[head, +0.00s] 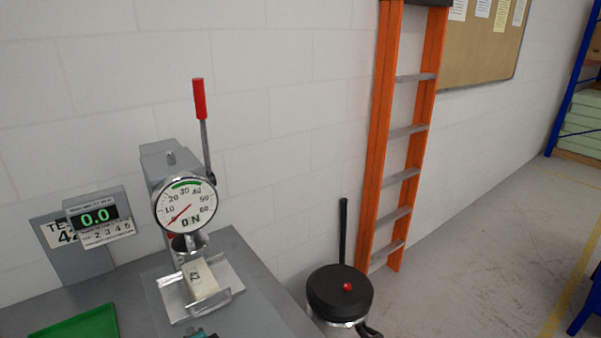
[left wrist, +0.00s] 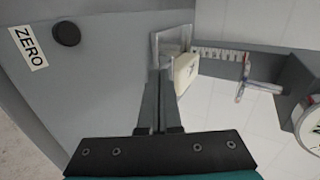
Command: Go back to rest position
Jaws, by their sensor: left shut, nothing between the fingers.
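My left gripper (left wrist: 159,75) is shut and empty, its two dark fingers side by side in the left wrist view. Only a small teal and dark part of it (head: 201,334) shows at the bottom edge of the head view. A pale foam block (head: 200,279) with a dark mark sits on the metal tray (head: 171,293) of the press, below the round dial (head: 186,207). The foam block also shows just beyond my fingertips in the left wrist view (left wrist: 187,71); I cannot tell the gap. My right gripper is not in view.
The press's red-handled lever (head: 199,98) points up. A digital display (head: 95,217) reads 0.0. A green tray (head: 80,327) lies at lower left. A black-topped stool or bin (head: 339,291) and orange ladder (head: 402,140) stand right of the bench. A ZERO label (left wrist: 28,47) sits beside a black button (left wrist: 66,34).

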